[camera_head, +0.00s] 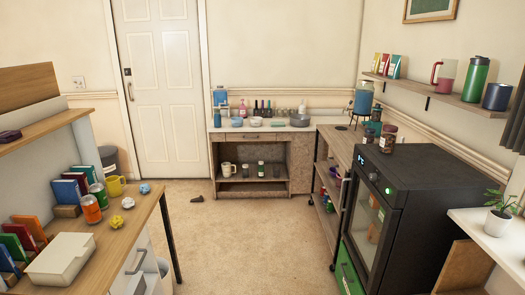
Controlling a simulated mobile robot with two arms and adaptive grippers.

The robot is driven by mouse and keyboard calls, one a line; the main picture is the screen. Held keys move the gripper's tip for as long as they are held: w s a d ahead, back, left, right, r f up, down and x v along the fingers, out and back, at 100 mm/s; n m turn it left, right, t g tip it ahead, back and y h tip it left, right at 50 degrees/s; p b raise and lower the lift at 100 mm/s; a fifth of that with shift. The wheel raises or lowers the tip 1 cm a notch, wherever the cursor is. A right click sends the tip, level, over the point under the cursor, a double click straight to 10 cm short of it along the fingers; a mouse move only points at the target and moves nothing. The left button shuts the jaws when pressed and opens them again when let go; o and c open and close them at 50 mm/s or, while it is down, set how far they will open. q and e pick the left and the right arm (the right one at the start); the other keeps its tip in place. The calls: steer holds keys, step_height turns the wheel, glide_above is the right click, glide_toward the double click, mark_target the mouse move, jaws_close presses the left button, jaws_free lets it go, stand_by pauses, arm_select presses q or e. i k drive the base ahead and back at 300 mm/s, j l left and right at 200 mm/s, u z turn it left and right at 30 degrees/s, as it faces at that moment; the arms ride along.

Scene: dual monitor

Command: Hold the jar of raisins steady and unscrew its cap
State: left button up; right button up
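No label reading raisins can be made out. Neither of my grippers is in view, and nothing is seen touching the jars.
The black cabinet (430,172) has a mostly clear top in front of the jars. A cluttered desk (100,250) stands at left. The carpet (245,245) between is mostly open, with a small dark object (197,199).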

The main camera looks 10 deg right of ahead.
mark_target(369, 139)
steer(key=i, duration=0.95)
steer(key=i+j+z, duration=0.1)
steer(key=i, duration=0.9)
